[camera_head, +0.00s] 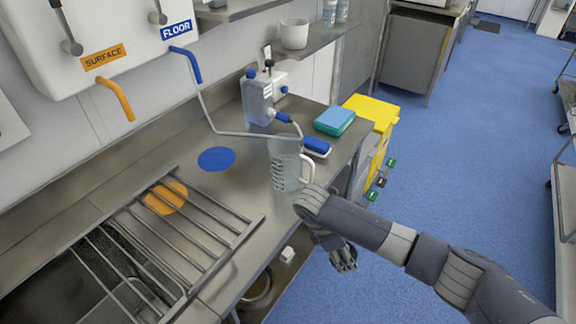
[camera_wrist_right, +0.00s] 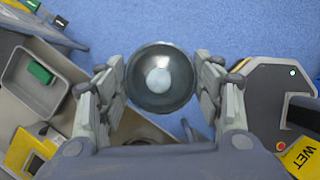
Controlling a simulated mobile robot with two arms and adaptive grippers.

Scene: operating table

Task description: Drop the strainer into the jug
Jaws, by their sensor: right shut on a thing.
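The clear jug (camera_head: 285,168) with graduation marks and a handle stands upright on the metal counter, near its front edge. My right gripper (camera_head: 343,260) hangs beyond the counter's front edge, lower and to the right of the jug. In the right wrist view my right gripper (camera_wrist_right: 160,95) is shut on a round, dark grey, bowl-like thing with a pale centre, which looks like the strainer (camera_wrist_right: 160,78). The strainer is not clearly visible in the head view. My left gripper is not in view.
A blue sponge-like block (camera_head: 335,121) and a blue-and-white brush (camera_head: 316,147) lie behind the jug. A metal rack (camera_head: 185,235) covers the sink side. A yellow bin (camera_head: 372,112) stands beyond the counter.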

